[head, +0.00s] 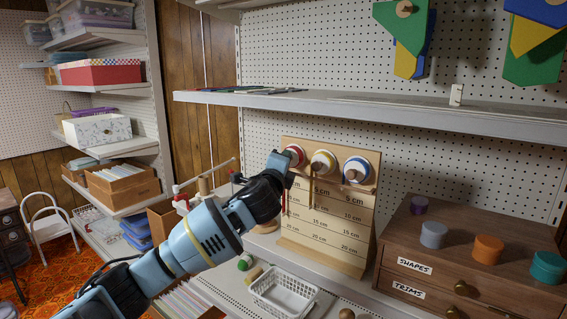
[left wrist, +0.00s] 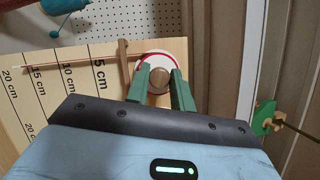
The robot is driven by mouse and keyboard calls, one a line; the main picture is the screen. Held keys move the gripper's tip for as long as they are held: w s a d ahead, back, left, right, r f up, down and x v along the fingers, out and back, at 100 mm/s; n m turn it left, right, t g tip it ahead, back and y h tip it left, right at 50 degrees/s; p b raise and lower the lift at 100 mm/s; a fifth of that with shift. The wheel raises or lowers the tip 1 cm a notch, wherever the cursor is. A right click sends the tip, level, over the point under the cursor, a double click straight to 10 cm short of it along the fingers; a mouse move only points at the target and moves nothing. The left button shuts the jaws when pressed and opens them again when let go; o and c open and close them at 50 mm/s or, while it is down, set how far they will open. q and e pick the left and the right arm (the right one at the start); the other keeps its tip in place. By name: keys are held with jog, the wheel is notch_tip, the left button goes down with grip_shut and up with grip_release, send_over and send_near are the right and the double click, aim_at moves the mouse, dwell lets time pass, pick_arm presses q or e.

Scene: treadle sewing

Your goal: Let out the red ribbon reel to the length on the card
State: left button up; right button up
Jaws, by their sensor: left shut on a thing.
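The red reel (head: 296,154) is the leftmost of three reels on a wooden measuring board (head: 328,247). My left gripper (head: 279,164) is at this reel and covers part of it. In the left wrist view my gripper's green fingers (left wrist: 162,88) are shut on the wooden knob (left wrist: 159,77) of the red-rimmed reel (left wrist: 145,60). A narrow red ribbon (head: 284,200) hangs below the reel. In the left wrist view a thin strip runs left from the reel across the cm marks; its exact end against them is unclear. My right gripper is not in view.
A yellow reel (head: 323,163) and a blue reel (head: 357,169) sit to the right. A white basket (head: 283,294) stands in front of the board. A shelf (head: 370,102) spans above.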

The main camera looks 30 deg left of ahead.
pick_arm(q)
jog(key=o, duration=0.9)
jog(key=shift+o, duration=0.2)
jog(key=v, duration=0.7)
jog(key=shift+s, duration=0.4)
jog(key=shift+d, duration=0.15)
